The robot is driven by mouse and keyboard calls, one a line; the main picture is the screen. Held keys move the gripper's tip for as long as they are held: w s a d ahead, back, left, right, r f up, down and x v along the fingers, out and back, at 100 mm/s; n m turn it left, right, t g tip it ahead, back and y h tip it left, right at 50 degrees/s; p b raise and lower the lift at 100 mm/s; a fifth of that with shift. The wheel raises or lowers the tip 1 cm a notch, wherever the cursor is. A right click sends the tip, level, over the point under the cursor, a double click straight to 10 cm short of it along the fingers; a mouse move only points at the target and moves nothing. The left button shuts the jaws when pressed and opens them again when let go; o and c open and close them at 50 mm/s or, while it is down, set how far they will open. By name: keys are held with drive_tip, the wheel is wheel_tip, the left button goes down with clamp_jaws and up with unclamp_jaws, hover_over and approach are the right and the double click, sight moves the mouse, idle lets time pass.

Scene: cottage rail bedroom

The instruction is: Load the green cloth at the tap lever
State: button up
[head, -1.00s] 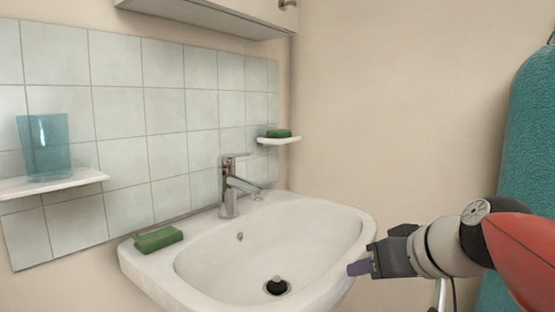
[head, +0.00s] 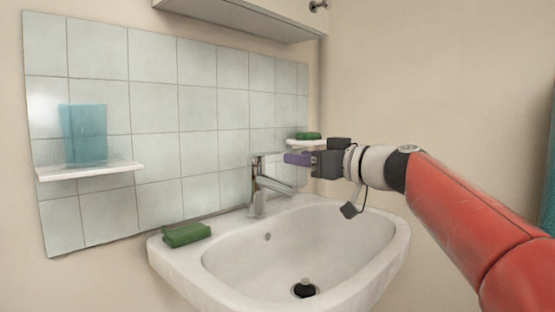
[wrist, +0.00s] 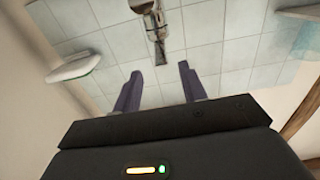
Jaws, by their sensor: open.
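The grey metal tap (head: 258,192) stands on the sink's back rim, with its lever (head: 268,157) on top. In the wrist view the tap (wrist: 154,25) shows at the top, upside down, beyond my fingers. A green block-like piece (head: 186,235), possibly the folded cloth, lies on the sink's left back corner. A smaller green piece (head: 308,135) lies on the small shelf; I cannot tell which is the cloth. My gripper (head: 292,159) is raised over the sink, right of the lever in the head view. Its purple fingers (wrist: 159,85) are apart and empty.
The white sink (head: 375,255) has an empty basin with a dark plug. The small white shelf (head: 297,147) is just behind my gripper in the head view. A blue tumbler (head: 84,135) stands on the left shelf (head: 90,171).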

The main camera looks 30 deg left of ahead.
drive_tip(key=p+x, duration=0.3)
drive_tip(key=x, duration=0.4)
drive_tip(key=shift+w+a, duration=0.1)
drive_tip(key=shift+a, duration=0.25)
drive_tip(key=shift+c, duration=0.4)
clamp_jaws()
